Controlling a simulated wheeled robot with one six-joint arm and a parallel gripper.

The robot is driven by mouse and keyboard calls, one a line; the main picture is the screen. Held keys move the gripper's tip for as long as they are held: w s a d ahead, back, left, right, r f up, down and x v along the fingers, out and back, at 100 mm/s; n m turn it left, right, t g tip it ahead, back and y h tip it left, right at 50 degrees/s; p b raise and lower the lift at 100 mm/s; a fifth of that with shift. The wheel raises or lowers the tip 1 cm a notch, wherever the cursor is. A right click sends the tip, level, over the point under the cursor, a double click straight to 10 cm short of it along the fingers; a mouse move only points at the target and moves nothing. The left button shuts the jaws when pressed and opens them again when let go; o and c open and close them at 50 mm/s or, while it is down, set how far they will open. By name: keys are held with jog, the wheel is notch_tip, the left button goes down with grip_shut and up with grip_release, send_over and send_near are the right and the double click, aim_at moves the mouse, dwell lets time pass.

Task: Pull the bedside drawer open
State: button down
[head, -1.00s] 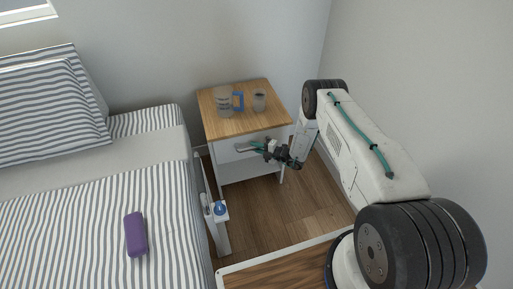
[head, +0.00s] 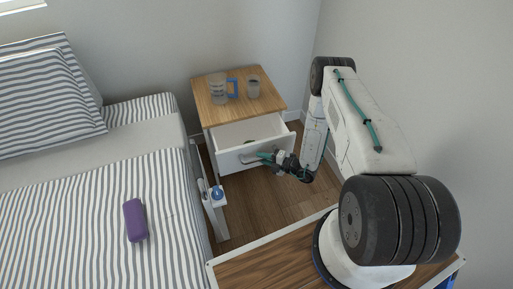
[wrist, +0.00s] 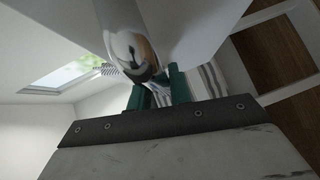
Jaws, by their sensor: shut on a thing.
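The bedside drawer (head: 230,158) is white and stands pulled part way out of the nightstand (head: 215,117). Its inside shows, with a small dark green thing in it, partly hidden. A metal bar handle (head: 250,160) is on its front. My gripper (head: 270,157) is at the right part of this handle, shut on it. In the wrist view the shiny handle (wrist: 134,50) runs down to the green fingers (wrist: 160,92); the fingertips are partly hidden.
The bed (head: 90,220) with a purple case (head: 135,220) is at the left. A white bed rail (head: 216,215) stands close to the drawer's left. The wall is at the right.

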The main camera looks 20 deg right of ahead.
jog(key=shift+s+a, duration=0.1)
jog(key=shift+s, duration=2.3)
jog(key=c, duration=1.3)
grip_release()
jog(key=v, duration=0.7)
jog(key=shift+s+d, duration=0.2)
jog(key=shift+s, duration=0.15)
jog(key=shift+r, duration=0.1)
